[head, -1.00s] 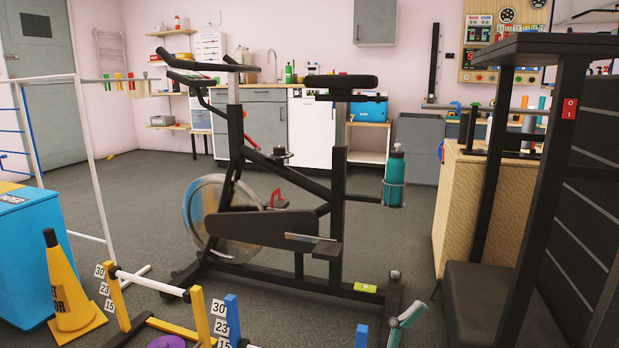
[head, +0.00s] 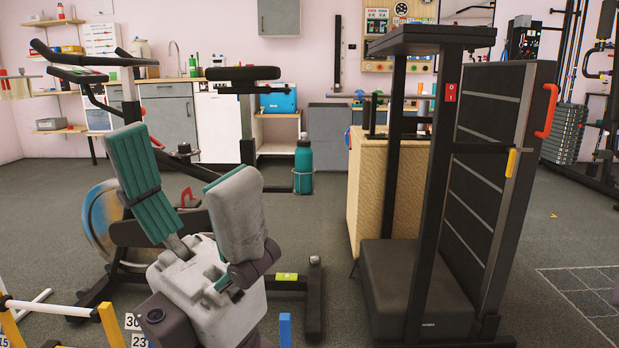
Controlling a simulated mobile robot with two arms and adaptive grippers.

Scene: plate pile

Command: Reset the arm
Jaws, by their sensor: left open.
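My left gripper (head: 186,182) stands large in the lower left of the head view, its fingers pointing up. Its two teal-padded fingers are spread apart with nothing between them. It is in front of the exercise bike (head: 247,130) and hides part of the bike's frame. I cannot tell the distance between them. My right gripper is not in view.
A teal bottle (head: 303,166) sits at the bike's right side. A wooden cabinet (head: 368,195) and a tall black padded frame (head: 415,280) stand right of centre. White and yellow hurdle bars (head: 45,308) are at lower left. The floor at right is largely open.

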